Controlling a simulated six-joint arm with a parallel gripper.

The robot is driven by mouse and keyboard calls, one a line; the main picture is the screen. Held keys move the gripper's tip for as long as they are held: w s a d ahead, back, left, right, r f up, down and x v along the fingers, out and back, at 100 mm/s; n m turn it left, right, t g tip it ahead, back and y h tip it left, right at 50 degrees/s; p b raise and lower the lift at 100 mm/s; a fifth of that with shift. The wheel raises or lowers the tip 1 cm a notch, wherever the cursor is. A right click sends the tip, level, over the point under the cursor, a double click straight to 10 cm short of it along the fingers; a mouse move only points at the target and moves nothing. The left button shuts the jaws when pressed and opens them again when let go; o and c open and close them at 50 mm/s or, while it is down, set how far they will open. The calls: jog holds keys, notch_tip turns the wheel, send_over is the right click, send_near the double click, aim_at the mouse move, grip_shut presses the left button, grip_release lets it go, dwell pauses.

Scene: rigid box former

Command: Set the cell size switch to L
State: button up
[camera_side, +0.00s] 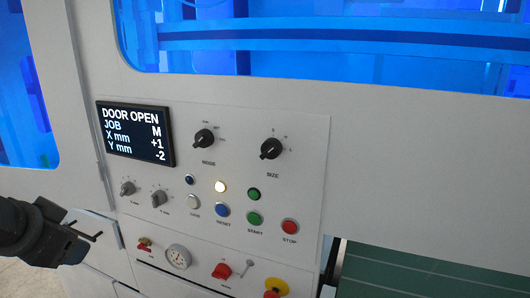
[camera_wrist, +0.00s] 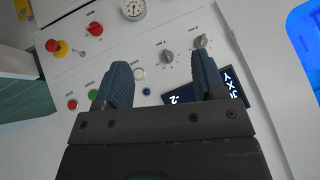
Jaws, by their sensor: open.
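The cell size switch (camera_side: 271,148) is a black rotary knob above the label SIZE, at the upper right of the control panel in the side view. Its small position letters are too small to read. The display (camera_side: 135,133) reads DOOR OPEN, JOB M, X mm +1, Y mm -2. My gripper (camera_side: 90,234) is at the lower left in the side view, well apart from the switch. In the wrist view my gripper (camera_wrist: 162,65) is open, with nothing between its fingers. The size switch does not show there; the gripper body covers part of the panel.
The black MODE knob (camera_side: 204,138) is left of the size switch. Two grey knobs (camera_side: 128,188) (camera_side: 159,198), lit and coloured buttons (camera_side: 222,209), a gauge (camera_side: 178,257), a red valve handle (camera_side: 221,271) and an emergency stop (camera_side: 276,288) are below. Space before the panel is clear.

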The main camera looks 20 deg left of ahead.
jog(key=w+d+r+m+t, duration=0.1)
jog(key=w+d+r+t, duration=0.45)
jog(key=w+d, duration=0.3)
jog(key=m+t+h, duration=0.2)
jog(key=t+h, duration=0.3)
jog(key=t, duration=0.1)
send_near(266, 153)
jog(key=shift+g, duration=0.25)
jog(key=w, duration=1)
jog(key=shift+d+r, duration=0.3)
jog(key=c, duration=0.9)
